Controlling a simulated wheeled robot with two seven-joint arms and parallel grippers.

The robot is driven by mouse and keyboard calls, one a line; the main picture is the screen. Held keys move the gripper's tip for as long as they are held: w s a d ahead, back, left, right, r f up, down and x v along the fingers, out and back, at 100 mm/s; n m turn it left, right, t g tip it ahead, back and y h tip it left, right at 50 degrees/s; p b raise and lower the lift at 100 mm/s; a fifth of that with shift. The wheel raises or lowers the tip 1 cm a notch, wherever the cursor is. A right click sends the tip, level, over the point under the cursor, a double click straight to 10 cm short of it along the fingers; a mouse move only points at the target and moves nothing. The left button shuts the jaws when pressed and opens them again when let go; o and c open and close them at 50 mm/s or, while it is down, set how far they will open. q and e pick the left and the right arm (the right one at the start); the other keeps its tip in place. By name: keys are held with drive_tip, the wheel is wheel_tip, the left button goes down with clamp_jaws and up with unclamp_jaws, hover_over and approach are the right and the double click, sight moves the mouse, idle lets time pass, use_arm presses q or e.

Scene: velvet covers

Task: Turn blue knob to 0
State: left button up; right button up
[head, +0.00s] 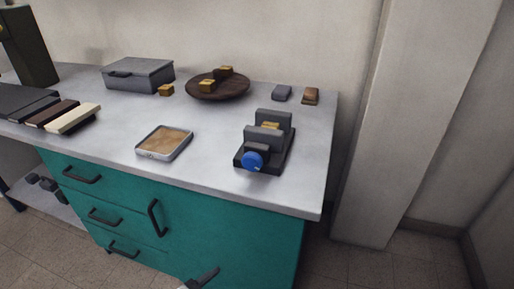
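The blue knob (253,161) is on the front of a dark vise-like device (288,150) near the right front of the bench. The device has upright grey blocks, with a small yellowish block (270,126) between them. No scale or number can be read on the knob, so its setting cannot be told. A small grey part (201,279) at the bottom edge looks like the tip of my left gripper, well below the bench top and apart from the knob. Whether it is open or shut cannot be seen. My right gripper is not in view.
On the bench (215,155) are a shallow square tray (145,154), a round brown dish (218,92) with yellowish blocks, a grey lidded box (138,75), and cover samples (73,119). Two small blocks stand behind the device. Black handles project from the green cabinet (230,222).

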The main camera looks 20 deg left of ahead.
use_arm(q)
wheel_tip(320, 180, up, 2)
drive_tip(key=w+a+m+y+p, duration=0.1)
drive_tip(key=m, duration=0.4)
drive_tip(key=m+t+y+p, duration=0.1)
drive_tip(key=m+t+p, duration=0.45)
drive_tip(key=m, duration=1.85)
approach(250, 164)
drive_tip(key=shift+t, duration=0.45)
drive_tip(key=w, duration=0.3)
drive_tip(key=w+p, duration=0.1)
drive_tip(key=w, duration=0.1)
drive_tip(key=w+p, duration=0.1)
drive_tip(key=w, duration=0.2)
drive_tip(key=shift+w+d+f, duration=0.3)
drive_tip(key=shift+d+f, duration=0.05)
drive_tip(key=shift+f, duration=0.05)
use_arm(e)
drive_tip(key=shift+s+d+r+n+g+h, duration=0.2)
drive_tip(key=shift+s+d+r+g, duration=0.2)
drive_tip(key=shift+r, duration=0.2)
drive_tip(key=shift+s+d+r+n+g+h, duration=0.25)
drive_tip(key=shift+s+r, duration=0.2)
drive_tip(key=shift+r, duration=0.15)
use_arm(q)
drive_tip(key=c, duration=1)
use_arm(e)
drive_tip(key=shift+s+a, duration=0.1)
